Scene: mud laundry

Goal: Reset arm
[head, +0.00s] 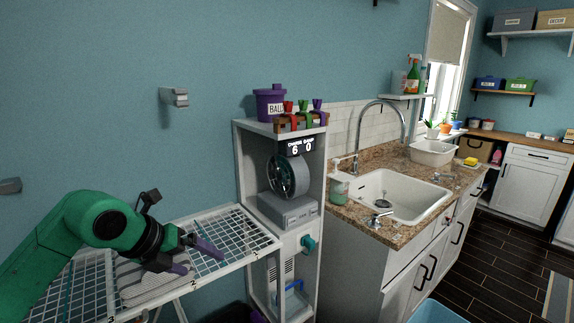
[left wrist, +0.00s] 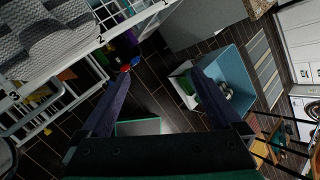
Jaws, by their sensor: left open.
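My left arm is green and comes in from the left in the head view. My left gripper (head: 202,259) is over the white wire rack (head: 258,240), its purple-grey fingers spread apart and pointing right. In the left wrist view my left gripper (left wrist: 159,76) is open, with nothing between its fingers and the dark floor beyond. A folded grey cloth (head: 135,287) lies on the rack below the gripper, partly hidden by it. It also shows in the left wrist view as a patterned grey cloth (left wrist: 45,38) at upper left. My right gripper is not in view.
A grey shelf cabinet (head: 240,165) stands right of the rack, with a purple tub (head: 270,103) on top. The sink counter (head: 345,207) is farther right. A blue bin (head: 437,312) stands on the floor. The wall above the rack is mostly clear.

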